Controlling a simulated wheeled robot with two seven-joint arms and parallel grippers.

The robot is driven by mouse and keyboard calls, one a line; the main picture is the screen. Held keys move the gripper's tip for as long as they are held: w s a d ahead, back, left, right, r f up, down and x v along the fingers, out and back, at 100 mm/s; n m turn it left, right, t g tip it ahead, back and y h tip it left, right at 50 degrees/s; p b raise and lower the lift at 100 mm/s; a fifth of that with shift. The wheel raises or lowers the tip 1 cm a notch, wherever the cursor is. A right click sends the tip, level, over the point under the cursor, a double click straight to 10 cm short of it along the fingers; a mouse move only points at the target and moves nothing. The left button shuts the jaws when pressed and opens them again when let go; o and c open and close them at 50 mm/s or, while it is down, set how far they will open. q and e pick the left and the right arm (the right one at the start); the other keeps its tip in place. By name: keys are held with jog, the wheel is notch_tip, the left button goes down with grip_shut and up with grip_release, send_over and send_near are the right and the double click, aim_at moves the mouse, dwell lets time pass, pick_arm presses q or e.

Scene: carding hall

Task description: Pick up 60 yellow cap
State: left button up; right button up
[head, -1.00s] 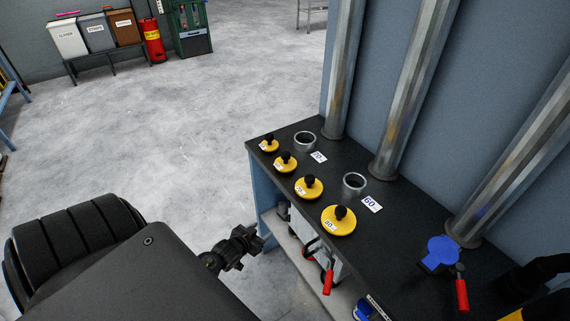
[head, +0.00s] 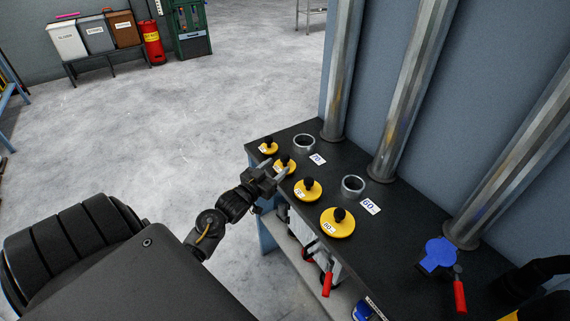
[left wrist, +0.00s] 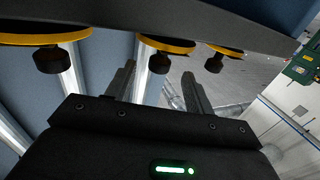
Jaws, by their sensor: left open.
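Several yellow caps with black knobs stand in a row along the near-left edge of the dark bench, growing larger toward me. They are the farthest small cap (head: 268,148), the second cap (head: 285,160), the third cap (head: 307,191) and the largest cap (head: 337,224). The largest seems to read 80; the other numbers are too small to read surely. My left gripper (head: 277,170) is open, with its fingers at the second cap. In the left wrist view the caps appear upside down, and the middle cap's knob (left wrist: 159,61) shows between the open fingers.
The bench (head: 410,225) carries two metal rings, one (head: 304,143) by a 70 card and one (head: 353,187) by a 60 card (head: 370,206). Metal pipes (head: 408,90) rise behind. A blue item (head: 438,254) and red handle (head: 460,296) lie right.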

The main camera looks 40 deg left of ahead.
aim_at(282, 161)
pick_arm(q)
jog(key=shift+w+r, duration=0.2)
jog(key=shift+w, duration=0.25)
jog(key=w+p, duration=0.1)
jog(key=w, duration=0.1)
jog(key=w+p, duration=0.1)
jog(key=shift+w+a, duration=0.2)
jog(key=shift+w, duration=0.15)
jog(key=shift+w+f, duration=0.1)
jog(key=shift+w, duration=0.35)
jog(key=shift+s, duration=0.1)
jog(key=c, duration=1.1)
